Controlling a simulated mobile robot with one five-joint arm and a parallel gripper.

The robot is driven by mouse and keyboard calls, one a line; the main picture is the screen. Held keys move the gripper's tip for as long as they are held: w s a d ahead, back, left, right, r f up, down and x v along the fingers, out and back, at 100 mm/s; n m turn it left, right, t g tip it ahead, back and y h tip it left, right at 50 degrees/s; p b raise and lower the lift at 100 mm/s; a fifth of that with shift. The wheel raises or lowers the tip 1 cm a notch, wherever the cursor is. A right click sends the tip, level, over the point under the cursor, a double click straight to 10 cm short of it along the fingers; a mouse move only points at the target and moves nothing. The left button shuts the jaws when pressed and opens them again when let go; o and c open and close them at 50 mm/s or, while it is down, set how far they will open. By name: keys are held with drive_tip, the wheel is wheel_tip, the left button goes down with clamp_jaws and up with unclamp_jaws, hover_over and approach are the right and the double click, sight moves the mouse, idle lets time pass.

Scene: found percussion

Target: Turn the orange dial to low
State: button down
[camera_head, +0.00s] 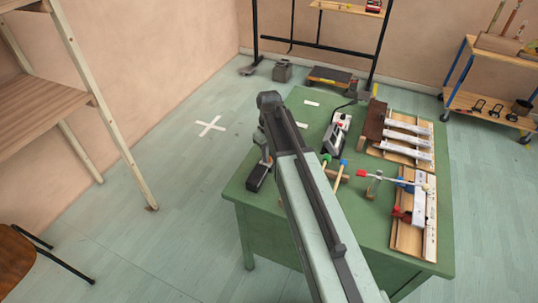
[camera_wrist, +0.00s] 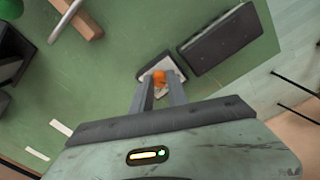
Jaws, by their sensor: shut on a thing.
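The orange dial (camera_wrist: 166,76) sits on a small pale plate (camera_wrist: 147,69) beside a dark box (camera_wrist: 218,42) in the wrist view. My gripper (camera_wrist: 161,84) has its two grey fingers on either side of the dial and is shut on it. The dial's pointer and any setting marks are too small or covered to read. In the head view the dark box (camera_head: 258,176) lies near the left edge of the green table, with the end of my arm just above it.
A wooden shelf (camera_head: 60,105) stands at the left.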

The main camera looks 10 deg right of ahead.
drive_tip(key=shift+n, duration=0.3)
idle(0.4)
drive_tip(key=c, duration=1.3)
unclamp_jaws()
wheel_tip(320, 180, up, 8)
drive_tip(key=p, duration=0.8)
drive_tip(key=shift+f, duration=0.1)
